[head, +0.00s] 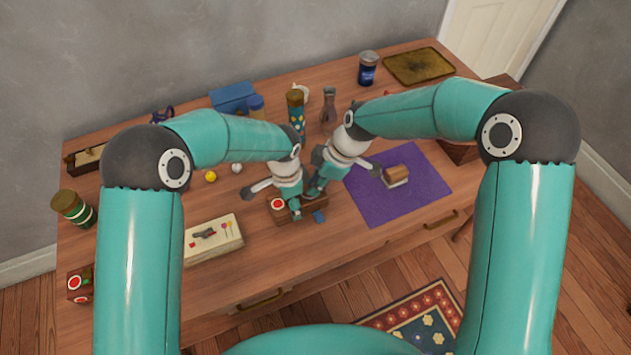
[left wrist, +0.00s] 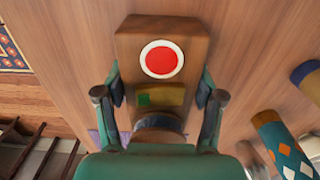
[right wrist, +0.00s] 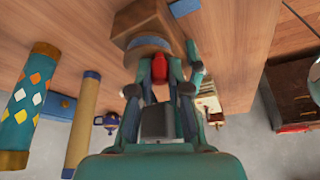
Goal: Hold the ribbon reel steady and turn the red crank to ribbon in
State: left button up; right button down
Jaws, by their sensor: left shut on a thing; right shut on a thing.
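The ribbon reel (head: 284,214) is a wooden block with a red disc in a white ring, on the table near the middle. My left gripper (head: 292,206) is shut on its body, one finger on each side, as the left wrist view shows; the reel's red disc (left wrist: 161,59) faces up there. My right gripper (head: 311,192) comes in from the right and is shut on the red crank (right wrist: 159,69), just beside the reel's drum (right wrist: 148,44). In the head view the crank is hidden by the grippers. A small blue piece (head: 319,216) lies beside the reel.
A purple mat (head: 425,182) with a small brown-topped object lies to the right. A cream box (head: 213,241) lies to the left. A patterned cylinder (head: 296,112), a blue box (head: 233,97) and a dark jar (head: 367,68) stand behind. The front table edge is close.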

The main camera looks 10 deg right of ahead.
jog(key=m, duration=0.1)
jog(key=m+t, duration=0.1)
jog(key=m, duration=0.2)
jog(key=shift+s+a+t+h, duration=0.2)
jog(key=shift+a+t+h, duration=0.1)
jog(key=shift+t, duration=0.1)
jog(key=c, duration=1.1)
grip_release()
jog(key=shift+d, duration=0.1)
